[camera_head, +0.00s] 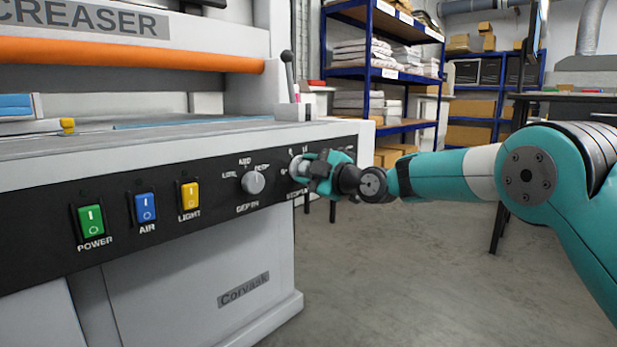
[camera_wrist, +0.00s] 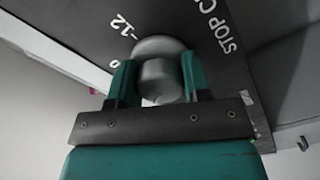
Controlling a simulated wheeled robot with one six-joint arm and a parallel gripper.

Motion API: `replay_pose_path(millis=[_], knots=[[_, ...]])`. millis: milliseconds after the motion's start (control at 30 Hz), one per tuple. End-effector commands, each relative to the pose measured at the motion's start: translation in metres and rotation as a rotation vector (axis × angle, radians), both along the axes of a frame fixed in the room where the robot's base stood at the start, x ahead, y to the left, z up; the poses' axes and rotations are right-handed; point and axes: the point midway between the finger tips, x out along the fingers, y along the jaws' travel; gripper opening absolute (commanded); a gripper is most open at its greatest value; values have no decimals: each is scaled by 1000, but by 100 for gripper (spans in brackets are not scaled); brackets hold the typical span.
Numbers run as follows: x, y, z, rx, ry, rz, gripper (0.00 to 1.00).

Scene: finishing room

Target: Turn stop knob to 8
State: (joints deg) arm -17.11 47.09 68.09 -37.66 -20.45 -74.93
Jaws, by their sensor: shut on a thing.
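The stop knob (camera_wrist: 158,46) is a round grey knob on the machine's black front panel. My gripper (camera_wrist: 157,76) is shut on it in the wrist view, with one teal finger on each side of its grip. A white 12 shows on the panel at the knob's upper left, with a partly hidden mark below it and lettering beginning "STOP" to the right. The knob's pointer and the 8 cannot be made out. In the head view my gripper (camera_head: 309,172) reaches the panel from the right and covers most of the knob.
On the same panel (camera_head: 140,254), left of my gripper, are the depth knob (camera_head: 254,182) and the yellow light (camera_head: 190,196), blue air (camera_head: 146,207) and green power (camera_head: 91,220) switches. A lever (camera_head: 288,72) stands above. Shelving (camera_head: 372,70) is behind; the floor at right is open.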

Motion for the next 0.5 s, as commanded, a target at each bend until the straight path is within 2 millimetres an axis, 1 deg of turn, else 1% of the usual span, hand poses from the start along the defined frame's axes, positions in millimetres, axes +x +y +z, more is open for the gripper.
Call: replay_pose_path(millis=[367, 400, 467, 500], knots=[[0, 0, -2, -4, 2, 1, 20], [0, 0, -2, -3, 1, 2, 51], [0, 0, -2, -3, 1, 2, 65], [0, 0, -1, -3, 1, 2, 69]])
